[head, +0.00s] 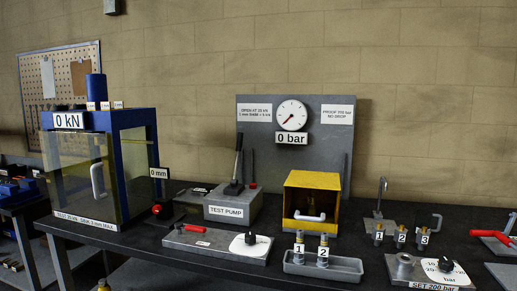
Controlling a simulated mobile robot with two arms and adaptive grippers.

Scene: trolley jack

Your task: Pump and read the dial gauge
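In the head view, the dial gauge (291,115) is a round white face with a red needle pointing to the lower left, on a grey back panel (262,150). A plate (291,139) under it reads "0 bar". The test pump (231,205) is a grey block labelled "TEST PUMP" on the bench in front of the panel. Its dark lever (238,162) stands nearly upright. Neither of my grippers is in view.
A blue press (140,122) with a clear guard stands left, its display (67,121) reading "0 kN". A yellow box (312,180) with a white handle stands right of the pump. A grey tray (322,268) holds fittings 1 and 2. A plate with a dial (438,272) lies front right.

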